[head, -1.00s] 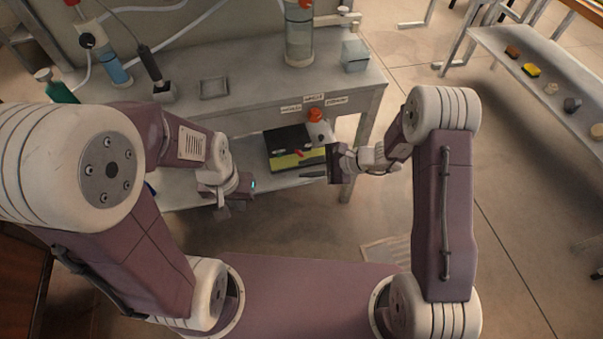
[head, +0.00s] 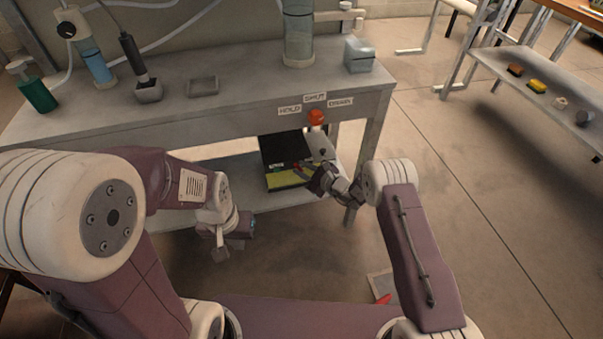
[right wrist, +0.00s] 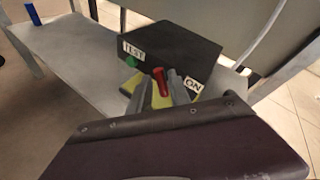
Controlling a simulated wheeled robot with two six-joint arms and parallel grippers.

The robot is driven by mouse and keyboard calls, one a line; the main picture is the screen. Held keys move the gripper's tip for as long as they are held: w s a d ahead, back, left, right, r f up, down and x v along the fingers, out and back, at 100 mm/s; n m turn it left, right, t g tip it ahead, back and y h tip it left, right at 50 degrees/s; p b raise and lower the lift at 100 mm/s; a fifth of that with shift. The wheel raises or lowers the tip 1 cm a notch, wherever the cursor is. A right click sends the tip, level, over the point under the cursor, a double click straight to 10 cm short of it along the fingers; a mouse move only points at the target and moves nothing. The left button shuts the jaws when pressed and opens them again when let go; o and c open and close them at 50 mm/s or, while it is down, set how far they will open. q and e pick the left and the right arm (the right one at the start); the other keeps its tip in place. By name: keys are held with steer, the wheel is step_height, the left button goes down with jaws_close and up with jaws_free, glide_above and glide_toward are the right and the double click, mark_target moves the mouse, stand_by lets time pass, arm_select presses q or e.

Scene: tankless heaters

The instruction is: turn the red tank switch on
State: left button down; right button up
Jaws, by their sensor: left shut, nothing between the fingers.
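The black switch box (head: 284,147) with a yellow-green front sits on the lower shelf of the grey bench. In the right wrist view the box (right wrist: 185,50) bears TEST and ON labels. A red switch lever (right wrist: 160,82) stands out from it, and a green button (right wrist: 131,62) is to its left. My right gripper (head: 306,174) is at the front of the box. Its grey fingers (right wrist: 158,92) are apart, one on either side of the red lever; contact cannot be told. My left gripper (head: 228,252) is shut and empty, low in front of the bench.
An orange-red knob (head: 316,118) is beside the box, under the HOLD, SHUT and DRAIN labels. The bench top (head: 240,70) above holds a clear cylinder (head: 298,35) and a green bottle (head: 38,93). The bench leg (head: 362,170) is close to my right arm. Open floor (head: 480,210) lies right.

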steer(key=shift+w+a, duration=0.2)
jaws_close()
steer(key=shift+f, duration=0.1)
steer(key=m+y+b, duration=0.1)
steer(key=d+b, duration=0.1)
steer(key=b, duration=0.1)
steer(key=shift+w+f+m+y, duration=0.1)
steer(key=shift+f+m+y, duration=0.2)
steer(key=shift+m+y, duration=0.1)
steer(key=shift+w+d+f+m+t+y+b, duration=0.1)
steer(key=shift+d+m+t+y+b, duration=0.15)
steer(key=shift+m+t+y+b, duration=0.65)
steer(key=shift+w+d+f+m+t+y+b, duration=0.15)
steer(key=shift+d+m+y+b, duration=0.2)
steer(key=shift+m+b, duration=1.2)
steer(key=shift+d+f+m+t+y+b, duration=0.1)
steer(key=shift+d+m+t+y+b, duration=0.2)
steer(key=shift+m+y+b, duration=0.65)
steer(key=shift+m+t+h+b, duration=0.3)
steer(key=shift+h+b, duration=0.1)
steer(key=shift+b, duration=0.1)
